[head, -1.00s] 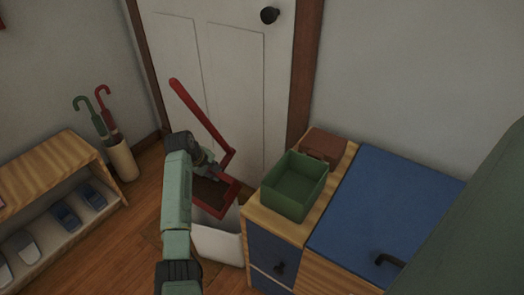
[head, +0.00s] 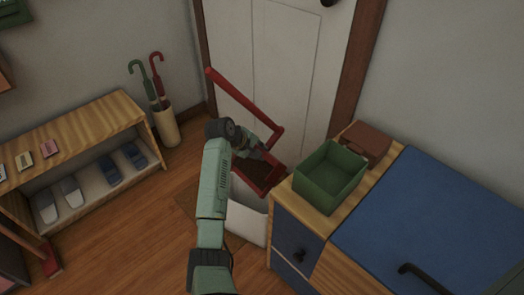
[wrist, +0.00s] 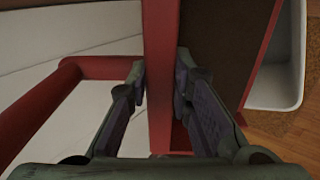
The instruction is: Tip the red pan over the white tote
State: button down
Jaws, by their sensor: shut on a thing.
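The red pan (head: 245,101) has a long red handle rising to the upper left and a red-rimmed scoop with a dark brown inside. My gripper (wrist: 161,88) is shut on a red bar of the pan (wrist: 161,55), one finger on each side. The scoop is over or beside the upper right part of the white tote (head: 248,222), which stands on the floor. My arm hides part of both. In the wrist view a white tote rim (wrist: 284,104) shows right of the pan. I cannot tell whether the brown is loose matter or the pan's own surface.
A wooden cabinet (head: 318,218) with a green bin (head: 325,190) and a brown box (head: 366,143) stands close right of the tote. A shoe shelf (head: 90,120) and an umbrella holder (head: 167,125) stand left. A white door (head: 290,60) is behind.

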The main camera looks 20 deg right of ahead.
jog(key=s+a+r+t+h+b, duration=0.1)
jog(key=s+a+h+b, duration=0.1)
jog(key=a, duration=0.4)
jog(key=shift+h+b, duration=0.65)
jog(key=shift+h, duration=0.55)
jog(key=shift+s+a+t+h+b, duration=0.25)
jog(key=shift+a+h+b, duration=0.35)
jog(key=shift+b, duration=0.85)
jog(key=shift+s+a+t+h+b, duration=0.1)
jog(key=shift+a+t+h+b, duration=0.45)
jog(key=shift+b, duration=0.9)
jog(key=d+g+y, duration=0.1)
jog(key=d+y, duration=0.1)
jog(key=d, duration=0.1)
jog(key=w+d+f+m+g+y, duration=0.1)
jog(key=d+y, duration=0.2)
jog(key=d, duration=0.1)
jog(key=w+d+g+y, duration=0.1)
jog(key=d+g+y, duration=0.1)
jog(key=d+y, duration=0.1)
jog(key=shift+w+d+f+m+p, duration=0.15)
jog(key=shift+f+m+p, duration=0.1)
jog(key=shift+m+p, duration=0.15)
jog(key=d+f+y+b, duration=0.1)
jog(key=d+f+y, duration=0.4)
jog(key=shift+w+f+g, duration=0.35)
jog(key=shift+w+g, duration=0.05)
jog(key=shift+y, duration=0.25)
